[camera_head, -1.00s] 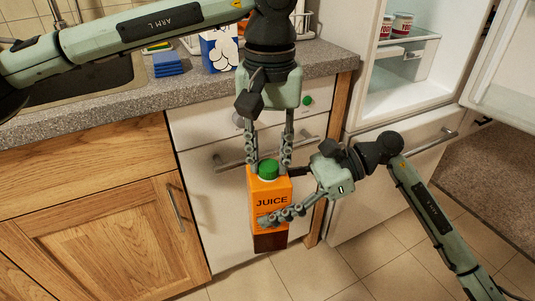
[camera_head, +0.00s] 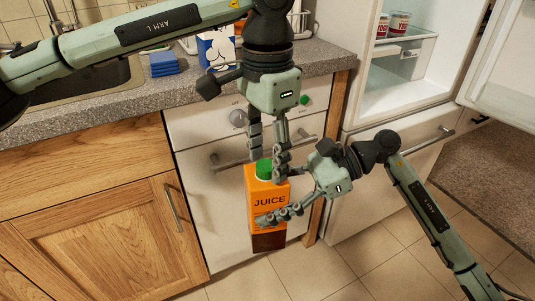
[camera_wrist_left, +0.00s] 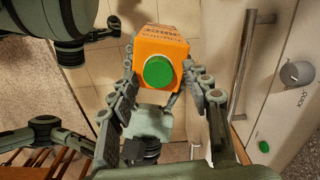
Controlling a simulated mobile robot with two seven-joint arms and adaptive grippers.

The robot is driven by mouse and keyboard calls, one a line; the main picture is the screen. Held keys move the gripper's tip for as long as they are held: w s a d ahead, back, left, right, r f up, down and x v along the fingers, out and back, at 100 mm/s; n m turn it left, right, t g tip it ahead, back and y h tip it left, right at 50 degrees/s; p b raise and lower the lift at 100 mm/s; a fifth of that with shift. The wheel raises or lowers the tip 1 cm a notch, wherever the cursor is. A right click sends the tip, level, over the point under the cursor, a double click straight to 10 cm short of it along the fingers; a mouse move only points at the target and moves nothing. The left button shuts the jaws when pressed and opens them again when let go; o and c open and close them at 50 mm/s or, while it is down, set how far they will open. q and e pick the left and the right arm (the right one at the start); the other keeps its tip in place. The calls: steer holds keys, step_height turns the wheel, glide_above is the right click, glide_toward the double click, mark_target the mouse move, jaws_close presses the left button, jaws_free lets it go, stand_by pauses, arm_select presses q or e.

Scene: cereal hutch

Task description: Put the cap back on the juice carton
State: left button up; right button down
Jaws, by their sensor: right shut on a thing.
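The orange juice carton (camera_head: 268,199) is upright in front of the white drawer unit, held in the air above the floor. The green cap (camera_head: 264,169) sits on its top; it shows as a full round disc in the left wrist view (camera_wrist_left: 157,75). My right gripper (camera_head: 268,212) is shut on the carton, one finger across its front; its other finger is mostly hidden. My left gripper (camera_head: 269,162) points down just above the carton. Its fingers (camera_wrist_left: 165,73) are apart on either side of the cap, with visible gaps, so it is open.
The white drawer unit (camera_head: 222,215) with its bar handle (camera_head: 228,158) is close behind the carton. The countertop (camera_head: 120,103) holds blue sponges (camera_head: 166,64) and a blue-white box (camera_head: 216,50). An open fridge (camera_head: 400,85) stands to the right. The tiled floor (camera_head: 350,265) is clear.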

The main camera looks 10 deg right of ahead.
arm_select(q)
steer(key=shift+r, duration=2.3)
steer(key=shift+c, duration=0.4)
